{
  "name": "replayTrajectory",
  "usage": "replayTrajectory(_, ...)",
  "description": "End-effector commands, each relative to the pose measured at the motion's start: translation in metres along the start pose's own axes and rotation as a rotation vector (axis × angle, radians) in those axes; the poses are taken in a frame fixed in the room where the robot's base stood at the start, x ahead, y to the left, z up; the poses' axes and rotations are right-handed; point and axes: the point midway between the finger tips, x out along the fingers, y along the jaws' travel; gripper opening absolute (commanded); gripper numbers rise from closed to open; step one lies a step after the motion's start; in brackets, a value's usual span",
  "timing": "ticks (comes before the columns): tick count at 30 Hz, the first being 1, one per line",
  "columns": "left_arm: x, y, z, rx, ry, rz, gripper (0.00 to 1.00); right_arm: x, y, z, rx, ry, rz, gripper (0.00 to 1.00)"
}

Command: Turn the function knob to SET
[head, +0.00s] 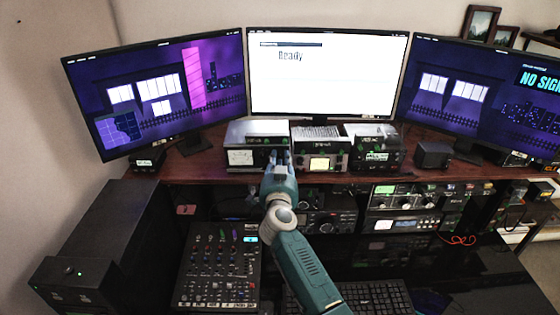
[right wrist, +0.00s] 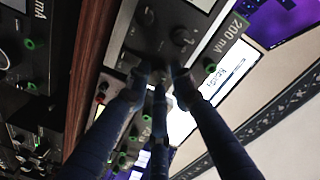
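My right gripper (head: 279,158) reaches up to the front of the left-hand radio box (head: 257,132) on the shelf. In the right wrist view its dark fingers (right wrist: 159,74) converge close to a panel (right wrist: 165,40) with dark knobs. One round knob (right wrist: 183,36) shows just past the fingertips, and another (right wrist: 145,15) lies farther up. The fingertips hide the spot between them, so I cannot tell whether they hold a knob. No SET mark is readable. My left gripper is not in view.
Two more boxes (head: 320,141) (head: 375,142) stand to the right on the wooden shelf (head: 345,176). Three monitors stand behind; the middle one (head: 335,85) reads "Ready". A mixer (head: 216,265) and a keyboard (head: 370,298) lie below, with stacked radios (head: 405,196) at lower right.

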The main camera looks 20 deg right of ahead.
Motion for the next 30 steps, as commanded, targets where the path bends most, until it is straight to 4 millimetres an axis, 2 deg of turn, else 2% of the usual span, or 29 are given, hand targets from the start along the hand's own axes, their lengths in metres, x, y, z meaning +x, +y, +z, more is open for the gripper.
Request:
replayTrajectory(10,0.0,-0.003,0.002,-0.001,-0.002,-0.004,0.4,-0.001,0.001,0.001,-0.001,-0.001,0.001,0.35)
replayTrajectory(14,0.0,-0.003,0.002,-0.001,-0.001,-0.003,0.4,-0.011,0.001,0.002,-0.001,-0.002,0.001,0.35)
replayTrajectory(17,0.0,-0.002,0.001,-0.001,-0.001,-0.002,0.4,-0.026,0.002,0.001,0.0,-0.002,0.002,0.35)
replayTrajectory(24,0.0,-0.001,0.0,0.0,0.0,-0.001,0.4,-0.079,0.001,0.002,0.001,-0.003,0.001,0.35)
replayTrajectory(30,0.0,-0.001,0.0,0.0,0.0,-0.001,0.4,-0.11,0.001,0.001,0.0,-0.001,0.001,0.35)
